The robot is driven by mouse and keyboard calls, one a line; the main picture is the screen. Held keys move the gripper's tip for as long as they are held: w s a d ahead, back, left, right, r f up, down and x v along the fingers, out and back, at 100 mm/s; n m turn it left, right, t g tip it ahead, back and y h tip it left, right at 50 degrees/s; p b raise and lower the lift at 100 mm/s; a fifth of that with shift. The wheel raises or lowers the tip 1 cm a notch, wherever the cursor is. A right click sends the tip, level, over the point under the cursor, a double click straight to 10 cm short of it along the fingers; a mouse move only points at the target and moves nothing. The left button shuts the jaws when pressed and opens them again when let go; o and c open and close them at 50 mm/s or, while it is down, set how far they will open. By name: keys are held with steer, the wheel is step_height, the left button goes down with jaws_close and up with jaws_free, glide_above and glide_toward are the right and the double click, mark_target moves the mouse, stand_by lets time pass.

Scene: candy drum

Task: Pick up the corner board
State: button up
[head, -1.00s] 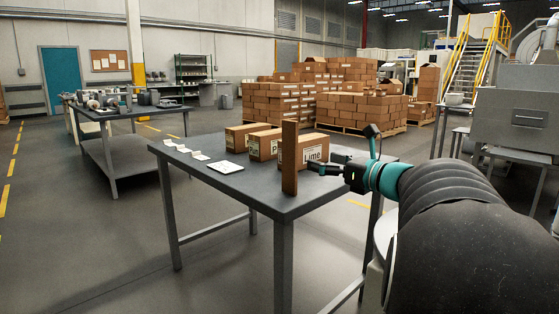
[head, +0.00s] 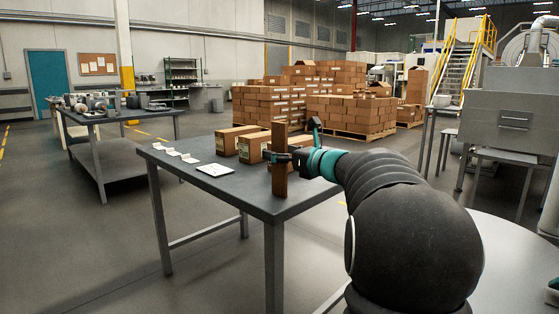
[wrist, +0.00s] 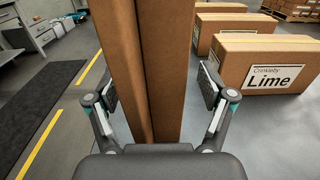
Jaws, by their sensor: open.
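The corner board (head: 279,184) is a tall, narrow brown post standing upright near the front corner of the grey table. It also fills the middle of the wrist view (wrist: 150,70), where its inner fold shows. My gripper (wrist: 158,90) is open, with one finger on each side of the board. Gaps show between the pads and the board. In the head view my gripper (head: 282,157) is at about the board's mid-height, and part of it is hidden behind the board.
The table (head: 240,192) also holds a carton marked Lime (wrist: 268,65), further cartons (head: 238,139), a white sheet (head: 215,169) and several small folded cards (head: 173,152). The Lime carton stands close to the right of my gripper in the wrist view. The table's front edge is near the board.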

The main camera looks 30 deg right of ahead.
steer(key=shift+c, duration=0.2)
steer(key=c, duration=1.2)
steer(key=shift+r, duration=0.1)
steer(key=shift+c, duration=0.2)
